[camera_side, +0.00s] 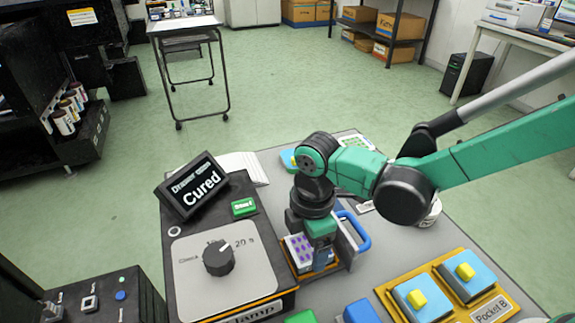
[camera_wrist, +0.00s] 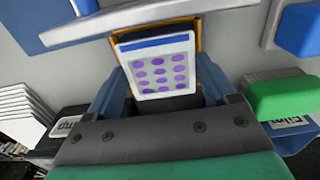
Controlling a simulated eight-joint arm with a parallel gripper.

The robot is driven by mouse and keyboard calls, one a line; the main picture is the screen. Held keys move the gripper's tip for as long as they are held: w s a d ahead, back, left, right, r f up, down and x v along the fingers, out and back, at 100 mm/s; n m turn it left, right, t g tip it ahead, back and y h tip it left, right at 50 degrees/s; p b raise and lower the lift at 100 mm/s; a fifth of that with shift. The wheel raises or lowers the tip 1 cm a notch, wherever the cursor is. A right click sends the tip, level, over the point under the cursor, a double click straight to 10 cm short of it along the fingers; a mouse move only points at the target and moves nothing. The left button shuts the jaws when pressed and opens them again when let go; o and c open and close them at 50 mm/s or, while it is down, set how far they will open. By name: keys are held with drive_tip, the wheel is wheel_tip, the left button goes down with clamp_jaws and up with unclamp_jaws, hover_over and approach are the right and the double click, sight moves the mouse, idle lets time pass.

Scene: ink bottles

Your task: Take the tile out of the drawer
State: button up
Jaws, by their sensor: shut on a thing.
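The tile (camera_wrist: 155,66) is white with rows of purple dots and a blue band along one edge. It is between the two fingers of my gripper (camera_wrist: 157,78), which is shut on it. In the side view the tile (camera_side: 299,249) shows below my gripper (camera_side: 314,254), at the open drawer (camera_side: 344,246) with the blue handle (camera_side: 358,231). In the wrist view orange edges (camera_wrist: 198,36) show behind the tile, near the pale drawer front (camera_wrist: 150,19). I cannot tell whether the tile touches the drawer floor.
The dryer (camera_side: 219,262) has a dial and a black display (camera_side: 193,187) reading "Cured". An orange tray (camera_side: 448,291) labelled "Pocket B" holds blue tiles with yellow knobs at right. Green and blue blocks lie at the front edge. Bare grey table (camera_side: 367,275) lies between drawer and tray.

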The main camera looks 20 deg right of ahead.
wheel_tip(320, 180, up, 10)
idle(1.1)
